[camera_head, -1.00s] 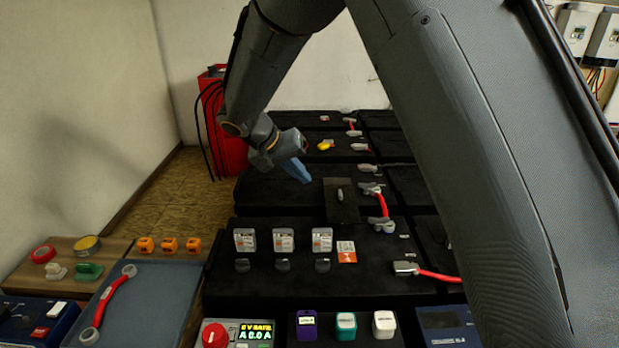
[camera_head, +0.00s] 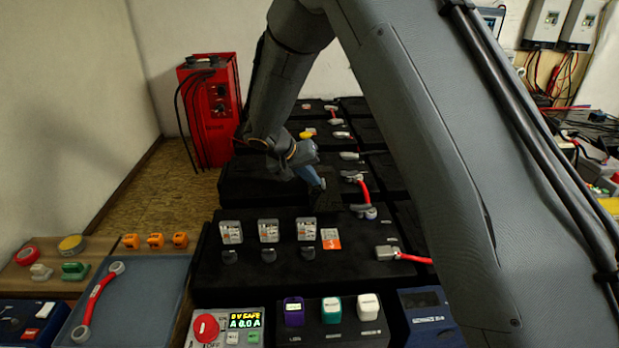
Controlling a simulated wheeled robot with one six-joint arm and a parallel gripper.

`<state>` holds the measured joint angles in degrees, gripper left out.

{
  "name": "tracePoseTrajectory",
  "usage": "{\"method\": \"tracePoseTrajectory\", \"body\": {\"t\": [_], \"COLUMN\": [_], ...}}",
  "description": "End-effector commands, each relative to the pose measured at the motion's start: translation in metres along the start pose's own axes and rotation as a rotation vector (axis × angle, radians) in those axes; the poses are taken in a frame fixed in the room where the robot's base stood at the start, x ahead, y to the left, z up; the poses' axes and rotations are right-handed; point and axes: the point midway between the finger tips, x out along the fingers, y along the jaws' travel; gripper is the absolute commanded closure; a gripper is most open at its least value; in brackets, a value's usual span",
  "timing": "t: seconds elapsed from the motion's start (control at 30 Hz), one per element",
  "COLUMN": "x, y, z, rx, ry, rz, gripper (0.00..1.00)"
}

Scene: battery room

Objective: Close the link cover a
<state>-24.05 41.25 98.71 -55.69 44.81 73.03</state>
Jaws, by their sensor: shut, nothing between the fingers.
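My gripper (camera_head: 316,183) has blue fingers and is shut and empty. It points down and to the right over the black battery tops in the middle of the view. A small dark plate, which looks like link cover a (camera_head: 328,194), is right at the fingertips and appears tilted up. I cannot tell whether the fingers touch it. Its handle is not clear here. A red link cable with grey ends (camera_head: 364,191) lies just right of it. My arm covers much of the right side.
Several clear-topped switches (camera_head: 269,231) and an orange label (camera_head: 330,238) are in front of the gripper. A red cabinet (camera_head: 210,110) stands behind. Coloured blocks (camera_head: 331,308) are at the front.

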Motion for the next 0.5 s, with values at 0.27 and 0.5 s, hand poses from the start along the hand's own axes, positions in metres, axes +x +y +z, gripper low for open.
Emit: {"method": "tracePoseTrajectory", "body": {"t": [0.27, 0.5], "x": [0.008, 0.039], "y": [0.013, 0.067], "z": [-0.001, 0.0], "rx": [0.005, 0.007], "ry": [-0.001, -0.002], "rz": [0.002, 0.002], "gripper": [1.0, 1.0]}}
